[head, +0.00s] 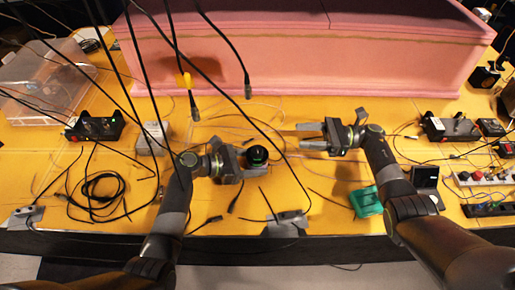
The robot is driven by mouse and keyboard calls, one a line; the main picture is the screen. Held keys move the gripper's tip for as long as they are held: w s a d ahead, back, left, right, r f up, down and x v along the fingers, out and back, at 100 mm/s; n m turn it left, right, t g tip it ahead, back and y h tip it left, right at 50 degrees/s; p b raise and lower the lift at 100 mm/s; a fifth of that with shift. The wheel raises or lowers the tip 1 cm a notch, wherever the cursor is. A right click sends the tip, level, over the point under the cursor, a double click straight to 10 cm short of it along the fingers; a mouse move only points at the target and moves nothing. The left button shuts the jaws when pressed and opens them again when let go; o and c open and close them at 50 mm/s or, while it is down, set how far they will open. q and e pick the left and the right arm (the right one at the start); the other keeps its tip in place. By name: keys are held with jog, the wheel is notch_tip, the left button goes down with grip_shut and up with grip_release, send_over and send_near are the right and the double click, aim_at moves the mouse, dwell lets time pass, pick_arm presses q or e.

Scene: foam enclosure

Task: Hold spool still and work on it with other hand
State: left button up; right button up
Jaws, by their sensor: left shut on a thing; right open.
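A dark round spool (258,154) sits near the middle of the yellow table in the head view. My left gripper (246,163) reaches in from the left and is shut on the spool at its left side. Part of the spool is hidden by the fingers. My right gripper (303,136) is to the right of the spool and slightly farther back. Its fingers are apart, point left, and hold nothing. A gap separates it from the spool.
A pink foam wall (300,55) stands along the back. Cables hang in front and lie loose over the table. A clear bin (45,80) is at the left. A green box (366,201) and a power strip (485,178) are at the right.

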aim_at(263, 149)
jog(key=a+f, duration=0.1)
jog(key=s+a+f+n+g+h, duration=0.1)
jog(key=shift+f+g, duration=0.3)
jog(key=shift+s+a+f, duration=0.1)
jog(key=shift+a, duration=0.15)
jog(key=a, duration=0.3)
jog(key=s+a, duration=0.1)
jog(key=a, duration=0.7)
jog(key=shift+s+a, duration=0.15)
jog(key=shift+s, duration=0.1)
jog(key=shift+c, duration=0.2)
jog(key=c, duration=0.9)
jog(key=shift+m+t, duration=0.6)
jog(key=shift+t, duration=0.3)
